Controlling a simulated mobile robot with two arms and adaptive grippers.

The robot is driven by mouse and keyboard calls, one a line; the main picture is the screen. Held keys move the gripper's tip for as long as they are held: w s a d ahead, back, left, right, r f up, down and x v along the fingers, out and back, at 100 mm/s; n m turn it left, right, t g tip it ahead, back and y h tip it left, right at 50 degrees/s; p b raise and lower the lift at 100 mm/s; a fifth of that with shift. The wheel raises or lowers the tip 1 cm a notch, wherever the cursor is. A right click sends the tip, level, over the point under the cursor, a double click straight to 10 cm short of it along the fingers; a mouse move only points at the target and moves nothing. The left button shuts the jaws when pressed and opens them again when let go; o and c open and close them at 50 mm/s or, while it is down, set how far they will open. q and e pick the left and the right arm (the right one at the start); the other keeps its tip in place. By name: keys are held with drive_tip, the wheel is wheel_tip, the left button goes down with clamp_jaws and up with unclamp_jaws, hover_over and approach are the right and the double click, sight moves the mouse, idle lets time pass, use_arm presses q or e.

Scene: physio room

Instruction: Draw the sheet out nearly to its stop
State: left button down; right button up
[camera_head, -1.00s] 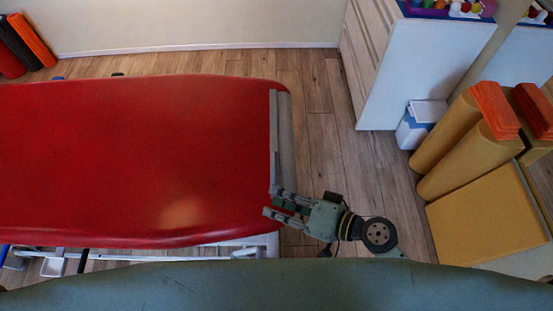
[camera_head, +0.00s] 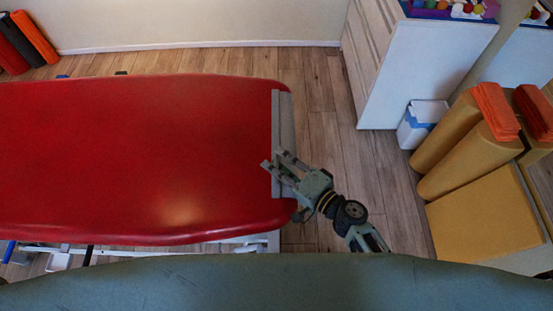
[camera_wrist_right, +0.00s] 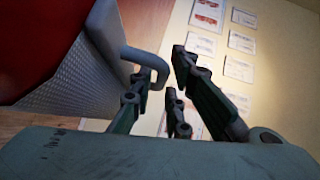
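The red padded table (camera_head: 130,150) fills the left of the head view. A narrow grey strip (camera_head: 284,120) runs along its right end; I cannot tell whether this is the sheet. My right gripper (camera_head: 273,160) is at that end, over the strip's near part, with its fingers apart. In the right wrist view, a grey textured panel (camera_wrist_right: 75,88) lies beside the red padding. A bent grey bar (camera_wrist_right: 147,58) comes off it towards my open right fingers (camera_wrist_right: 155,80). The bar's end overlaps one finger in this view; contact is unclear. My left gripper is out of view.
A white cabinet (camera_head: 420,65) stands at the back right, with a blue-and-white box (camera_head: 421,120) beside it. Tan rolls (camera_head: 455,160) and a yellow block (camera_head: 487,215) stand at the right. Wooden floor (camera_head: 335,130) lies open between table and cabinet.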

drive_tip(key=shift+w+a, duration=0.3)
drive_tip(key=shift+c, duration=0.5)
drive_tip(key=shift+f, duration=0.1)
clamp_jaws()
